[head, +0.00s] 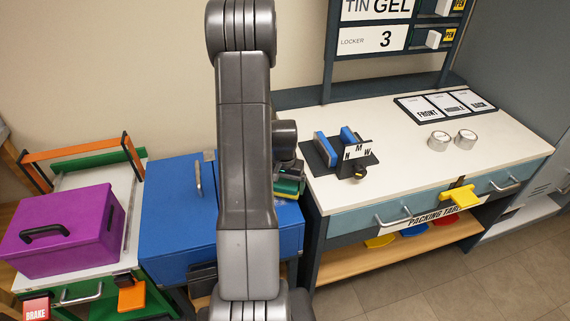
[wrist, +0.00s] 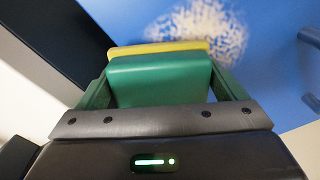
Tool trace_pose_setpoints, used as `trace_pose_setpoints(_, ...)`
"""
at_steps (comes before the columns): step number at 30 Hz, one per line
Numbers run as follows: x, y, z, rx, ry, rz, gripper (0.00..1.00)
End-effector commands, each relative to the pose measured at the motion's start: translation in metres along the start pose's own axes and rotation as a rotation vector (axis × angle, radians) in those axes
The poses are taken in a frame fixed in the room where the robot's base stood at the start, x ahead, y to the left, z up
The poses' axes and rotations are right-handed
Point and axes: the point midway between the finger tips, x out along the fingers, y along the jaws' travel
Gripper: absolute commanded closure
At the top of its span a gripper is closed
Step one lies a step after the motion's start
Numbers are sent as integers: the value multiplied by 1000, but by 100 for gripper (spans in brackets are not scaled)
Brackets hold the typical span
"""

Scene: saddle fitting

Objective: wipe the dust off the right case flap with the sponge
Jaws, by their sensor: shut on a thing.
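My gripper (head: 289,180) is shut on the sponge, a green block with a yellow layer on its far side. The sponge (wrist: 160,78) fills the space between the fingers (wrist: 160,95) in the wrist view. Beyond it lies a blue surface, which I take to be the right case flap (wrist: 275,75), with a speckled white patch of dust (wrist: 205,28) just past the sponge's yellow edge. I cannot tell whether the sponge touches the flap. In the head view the blue case (head: 170,225) stands below my gripper; my arm hides much of its top, and the dust is not visible.
A purple box (head: 65,235) sits on a trolley to the left. The packing table (head: 420,175) is at right, with a black fixture (head: 335,165) near its left edge and two round tins (head: 438,141) further right. A grey handle (head: 198,178) stands on the case.

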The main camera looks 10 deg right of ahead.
Motion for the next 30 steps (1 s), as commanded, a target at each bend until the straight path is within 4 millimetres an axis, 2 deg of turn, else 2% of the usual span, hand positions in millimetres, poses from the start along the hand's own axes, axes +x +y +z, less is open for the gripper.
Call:
trace_pose_setpoints(1,-8,0,0,0,0,0,38)
trace_pose_setpoints(16,-52,1,0,-3,0,0,38)
trace_pose_setpoints(30,-56,1,0,-4,-1,0,38)
